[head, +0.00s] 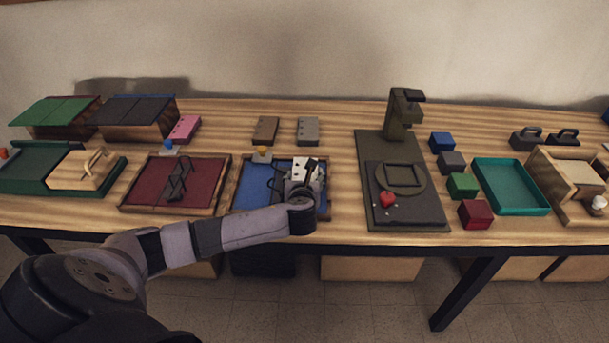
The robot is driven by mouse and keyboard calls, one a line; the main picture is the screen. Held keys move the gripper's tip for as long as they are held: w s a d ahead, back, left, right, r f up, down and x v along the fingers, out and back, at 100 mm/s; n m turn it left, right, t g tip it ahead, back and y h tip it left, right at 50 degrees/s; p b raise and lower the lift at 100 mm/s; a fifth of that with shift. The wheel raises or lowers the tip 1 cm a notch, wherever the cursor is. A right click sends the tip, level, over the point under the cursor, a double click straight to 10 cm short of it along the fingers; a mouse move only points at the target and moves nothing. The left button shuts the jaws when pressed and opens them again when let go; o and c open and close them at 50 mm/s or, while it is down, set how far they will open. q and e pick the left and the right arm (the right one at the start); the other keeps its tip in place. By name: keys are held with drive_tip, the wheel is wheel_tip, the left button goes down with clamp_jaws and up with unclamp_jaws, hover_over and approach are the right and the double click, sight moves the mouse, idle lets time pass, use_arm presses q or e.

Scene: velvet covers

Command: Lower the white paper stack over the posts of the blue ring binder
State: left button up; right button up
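The blue ring binder (254,186) lies open in the middle of the table, with a wooden rim and a yellow knob (262,154) at its back edge. Its dark posts are mostly hidden behind my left gripper. The white paper stack (299,162) shows as a small pale block with dark holes, above the right part of the binder. My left gripper (302,182) is at the stack and appears shut on it; its fingers are partly hidden. I cannot tell whether the stack touches the posts. My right gripper is not in view.
A red ring binder (140,185) with dark posts lies just left. Brown (265,130) and grey (307,131) stacks lie behind, a pink one (184,129) further left. A dark green stand (400,120) rises to the right. A teal tray (510,187) and several coloured blocks lie beyond it.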

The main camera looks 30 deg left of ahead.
use_arm(q)
drive_tip(key=shift+f, duration=0.25)
drive_tip(key=o, duration=1.4)
wheel_tip(320, 180, up, 10)
drive_tip(key=shift+r, duration=0.1)
drive_tip(key=shift+d+f, duration=0.1)
drive_tip(key=shift+f, duration=0.1)
